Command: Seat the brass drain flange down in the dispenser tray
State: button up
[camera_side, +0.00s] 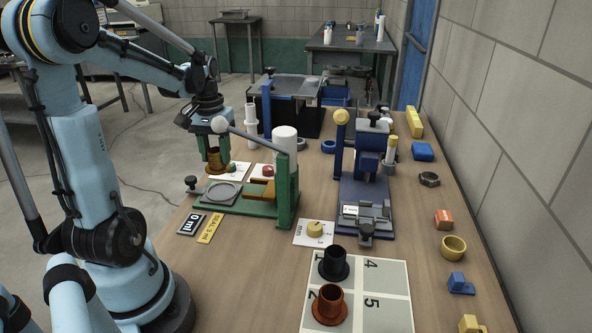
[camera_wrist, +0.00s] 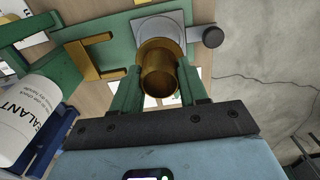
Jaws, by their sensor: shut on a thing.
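The brass drain flange (camera_side: 217,162) is a short tube with a wider rim. My gripper (camera_side: 215,148) is shut on it and holds it in the air, above and a little behind the grey round tray (camera_side: 222,192) of the green dispenser (camera_side: 262,207). In the wrist view the flange (camera_wrist: 160,72) sits between the two green fingers of my gripper (camera_wrist: 158,80), its open tube end facing the camera. The grey tray plate (camera_wrist: 172,24) shows partly behind the flange, which hides some of it. The flange appears apart from the tray.
A green upright with a white-knobbed lever (camera_side: 250,136) and a white sealant cylinder (camera_side: 284,145) stand right of the flange. A blue fixture (camera_side: 366,190) stands farther right. Black (camera_side: 333,264) and copper-brown (camera_side: 328,303) flanges stand on a numbered mat (camera_side: 385,290) in front.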

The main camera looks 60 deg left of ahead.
jog(key=shift+f, duration=2.4)
jog(key=shift+f, duration=1.1)
dwell(0.3)
jog(key=o, duration=1.2)
jog(key=shift+r, duration=0.1)
notch_tip(320, 180, up, 12)
jog(key=shift+f, duration=0.1)
jog(key=shift+f, duration=6.05)
jog(key=shift+r, duration=0.15)
